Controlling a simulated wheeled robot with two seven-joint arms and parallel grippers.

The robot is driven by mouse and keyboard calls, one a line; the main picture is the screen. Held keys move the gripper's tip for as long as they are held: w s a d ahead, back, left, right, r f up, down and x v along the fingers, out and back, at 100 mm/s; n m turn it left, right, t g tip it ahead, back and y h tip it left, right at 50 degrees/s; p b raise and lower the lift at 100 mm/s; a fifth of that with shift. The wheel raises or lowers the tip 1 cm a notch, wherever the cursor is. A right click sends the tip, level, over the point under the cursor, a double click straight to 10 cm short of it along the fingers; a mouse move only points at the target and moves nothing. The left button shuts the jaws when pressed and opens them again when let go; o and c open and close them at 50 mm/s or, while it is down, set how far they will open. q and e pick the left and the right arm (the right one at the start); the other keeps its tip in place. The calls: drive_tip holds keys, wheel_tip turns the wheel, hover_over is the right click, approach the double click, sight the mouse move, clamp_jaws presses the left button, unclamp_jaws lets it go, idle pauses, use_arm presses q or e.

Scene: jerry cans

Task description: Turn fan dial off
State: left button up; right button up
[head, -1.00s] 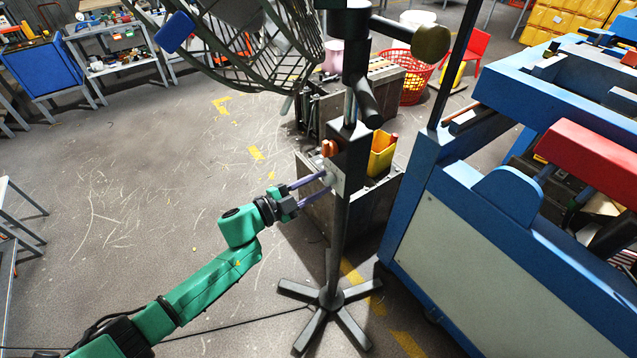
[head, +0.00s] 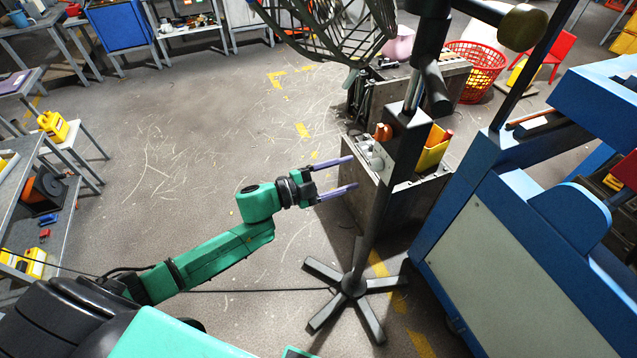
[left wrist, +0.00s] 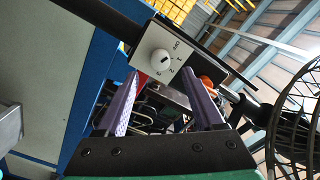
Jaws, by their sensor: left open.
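The fan's dial is a white round knob (head: 377,163) on a pale control panel on the fan's dark stand (head: 372,225). In the left wrist view the dial (left wrist: 161,62) shows face-on with a dark mark on it, and the panel (left wrist: 180,42) has small printed markings around it; I cannot tell which one the mark points to. My left gripper (head: 355,172) is open and empty, with its purple fingers pointing at the panel. The fingertips are a short gap left of the dial, not touching it. My right gripper is not in view.
The fan's cage (head: 325,30) hangs above the gripper, and its star-shaped foot (head: 353,285) stands on the floor. A grey crate (head: 430,190) stands behind the stand. A blue machine (head: 500,235) is close on the right. The floor left of the fan is clear.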

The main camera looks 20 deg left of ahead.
use_arm(q)
drive_tip(key=b+v, duration=0.1)
drive_tip(key=v, duration=0.8)
drive_tip(key=shift+s+a, duration=0.1)
drive_tip(key=shift+a, duration=0.05)
